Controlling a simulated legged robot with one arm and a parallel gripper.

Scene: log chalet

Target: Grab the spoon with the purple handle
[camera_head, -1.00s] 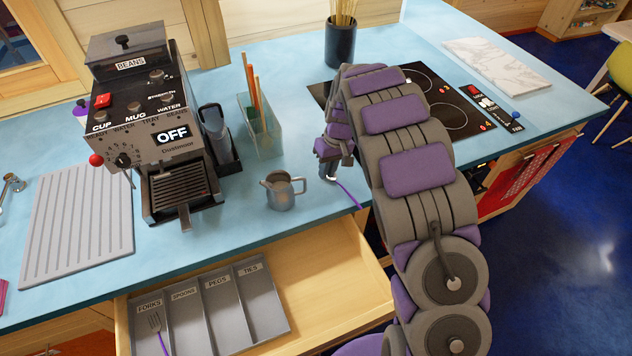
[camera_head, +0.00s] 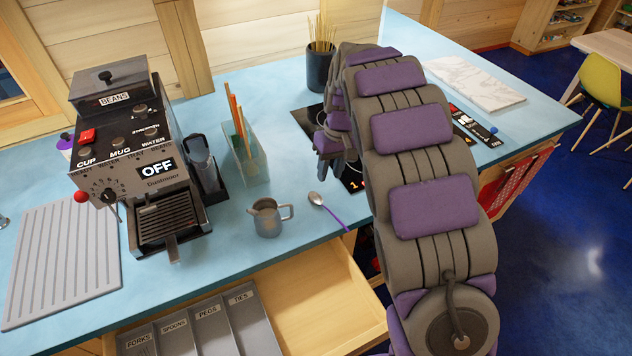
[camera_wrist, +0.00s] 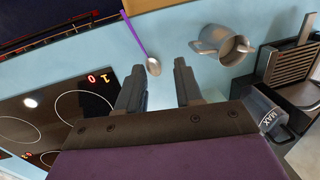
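The spoon with the purple handle (camera_head: 328,209) lies on the blue counter, its metal bowl towards the metal jug and its handle reaching to the counter's front edge. It also shows in the wrist view (camera_wrist: 139,44), beyond my fingertips. My gripper (camera_wrist: 156,68) is open and empty in the wrist view, with the spoon's bowl just ahead of the gap between its fingers.
The metal jug (camera_head: 267,217) stands left of the spoon. The hob (camera_wrist: 50,115) lies beside my gripper. The coffee machine (camera_head: 135,150) and glass holder (camera_head: 247,155) stand further left. An open drawer (camera_head: 330,290) with a labelled tray (camera_head: 207,325) juts out below the counter.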

